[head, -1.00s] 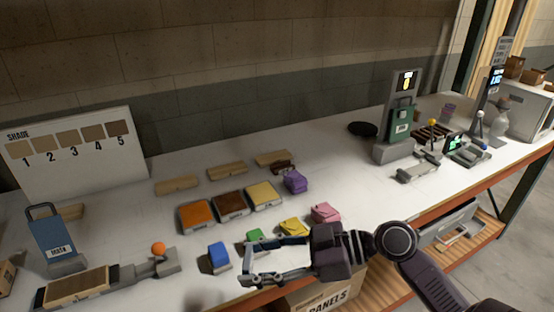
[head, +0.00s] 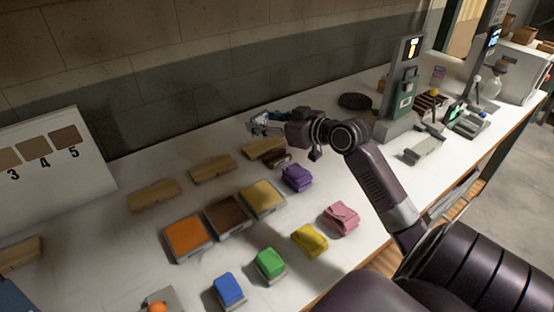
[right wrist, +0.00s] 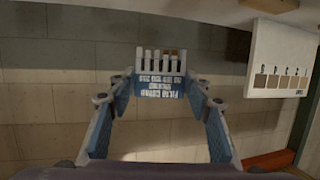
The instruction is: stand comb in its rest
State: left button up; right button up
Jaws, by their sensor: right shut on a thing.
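My right gripper (head: 262,124) is above the back of the white table, in front of the wall. In the right wrist view its two blue-grey fingers (right wrist: 160,95) are shut on the comb (right wrist: 160,84), a small flat plate with upside-down lettering. Several pale and brown-tipped teeth stick up from its edge in that view. In the head view the comb is too small to tell from the fingers. I cannot tell which thing is the comb's rest. My left gripper is not in view.
Wooden blocks (head: 212,168), coloured trays (head: 187,237) and folded cloths (head: 340,217) lie on the table (head: 120,235). A black round dish (head: 355,101) and a green-faced device (head: 403,93) stand to the right. A shade board (head: 50,160) leans at left.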

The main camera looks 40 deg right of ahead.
jog(key=w+d+r+m+h, duration=0.2)
jog(key=d+r+h, duration=0.15)
jog(key=d, duration=0.35)
jog(key=p, duration=0.2)
send_over(280, 158)
jog(key=shift+m, duration=0.3)
notch_tip(280, 158, down, 15)
jog(key=shift+r, duration=0.15)
jog(key=shift+f+b, duration=0.35)
jog(key=shift+f, duration=2.2)
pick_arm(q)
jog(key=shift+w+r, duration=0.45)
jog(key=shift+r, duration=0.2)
pick_arm(e)
jog(key=shift+s+f, duration=0.1)
jog(key=shift+f, duration=0.05)
jog(key=o, duration=1.2)
jog(key=shift+c, duration=0.2)
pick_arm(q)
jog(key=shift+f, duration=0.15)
